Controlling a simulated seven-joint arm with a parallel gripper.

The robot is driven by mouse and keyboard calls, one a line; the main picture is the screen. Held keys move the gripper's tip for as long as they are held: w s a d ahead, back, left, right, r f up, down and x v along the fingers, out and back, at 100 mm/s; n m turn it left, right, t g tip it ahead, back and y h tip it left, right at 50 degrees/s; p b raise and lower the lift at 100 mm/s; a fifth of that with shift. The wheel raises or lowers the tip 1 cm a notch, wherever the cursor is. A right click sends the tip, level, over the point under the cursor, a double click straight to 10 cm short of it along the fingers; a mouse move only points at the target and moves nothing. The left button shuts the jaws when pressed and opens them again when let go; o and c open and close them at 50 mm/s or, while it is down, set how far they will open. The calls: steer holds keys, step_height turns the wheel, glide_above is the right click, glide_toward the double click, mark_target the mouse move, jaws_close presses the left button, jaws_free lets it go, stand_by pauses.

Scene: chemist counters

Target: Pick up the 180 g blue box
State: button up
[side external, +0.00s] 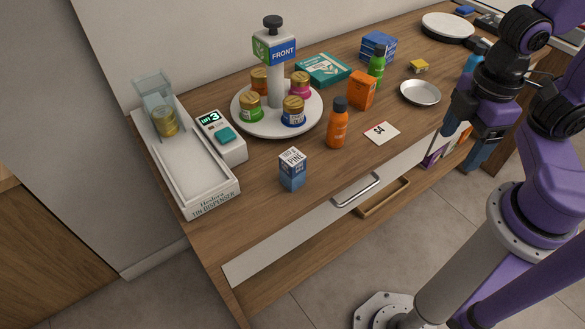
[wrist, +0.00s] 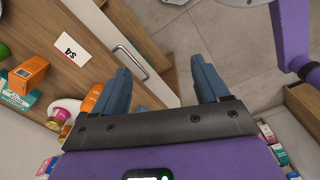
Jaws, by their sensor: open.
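A small blue box with a white "PINE" top (side external: 292,170) stands upright on the wooden counter, left of the drawer handle. Several more blue boxes (side external: 378,47) are stacked at the back of the counter. No weight label is readable on either, so I cannot tell which is 180 g. My gripper (side external: 461,148) is at the right, off the counter's front edge, well away from both. In the wrist view its blue fingers (wrist: 162,78) are spread apart with nothing between them.
A turntable (side external: 240,120) holds several jars around a post. An orange bottle (side external: 338,125), orange box (side external: 361,90), price card (side external: 382,131) and dish (side external: 420,93) sit nearby. A drawer handle (side external: 356,190) juts out in front.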

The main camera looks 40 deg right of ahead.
steer(key=w+f+n+t+h, duration=0.2)
steer(key=w+f+n+h, duration=0.1)
steer(key=n+h, duration=0.15)
steer(key=n+t+y, duration=0.6)
steer(key=n+t, duration=0.5)
steer(key=n, duration=0.9)
glide_toward(300, 166)
steer(key=x, duration=0.6)
steer(key=shift+w+d+f, duration=0.1)
steer(key=shift+w+f, duration=0.05)
steer(key=shift+x, duration=3)
steer(key=c, duration=1.2)
